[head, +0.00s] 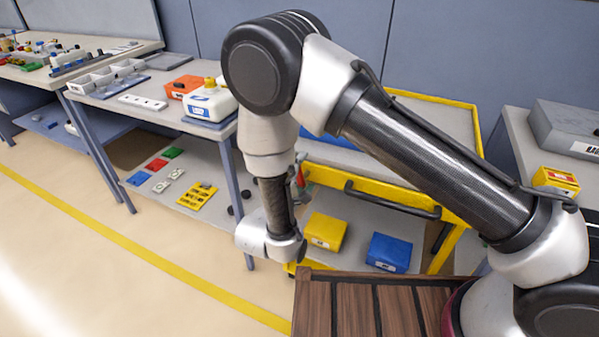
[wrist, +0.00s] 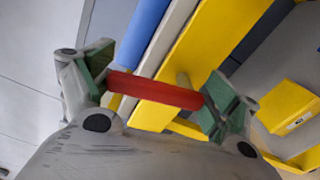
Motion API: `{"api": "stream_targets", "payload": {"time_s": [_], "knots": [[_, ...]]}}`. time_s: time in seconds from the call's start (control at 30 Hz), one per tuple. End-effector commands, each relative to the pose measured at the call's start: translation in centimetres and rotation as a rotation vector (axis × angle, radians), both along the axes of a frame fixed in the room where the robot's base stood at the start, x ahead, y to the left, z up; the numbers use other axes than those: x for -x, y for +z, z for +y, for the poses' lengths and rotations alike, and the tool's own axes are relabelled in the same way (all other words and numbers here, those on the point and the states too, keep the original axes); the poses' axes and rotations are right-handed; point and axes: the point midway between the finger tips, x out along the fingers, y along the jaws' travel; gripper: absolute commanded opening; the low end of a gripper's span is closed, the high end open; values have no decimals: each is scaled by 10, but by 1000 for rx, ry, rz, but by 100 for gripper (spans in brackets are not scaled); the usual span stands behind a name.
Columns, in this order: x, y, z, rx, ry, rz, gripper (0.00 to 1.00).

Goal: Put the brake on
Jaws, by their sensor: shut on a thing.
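The brake lever, a red bar (wrist: 150,90), lies between the green-padded fingers of my gripper (wrist: 158,88) in the wrist view. The gripper is shut on it, with a finger pad at each end of the bar. A small grey post shows just behind the bar, on the yellow cart (wrist: 205,55). In the head view a bit of red (head: 300,180) shows at the left side of the yellow cart (head: 452,214), beside my forearm.
A yellow bin (head: 325,231) and a blue bin (head: 389,252) sit on the cart's lower shelf. The floor at left is clear.

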Motion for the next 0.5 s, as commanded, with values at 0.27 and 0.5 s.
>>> {"api": "stream_targets", "payload": {"time_s": [0.27,0.5], "knots": [[1,0,-3,-54,-1,-20,46],[1,-1,-3,-62,-1,-22,46]]}}
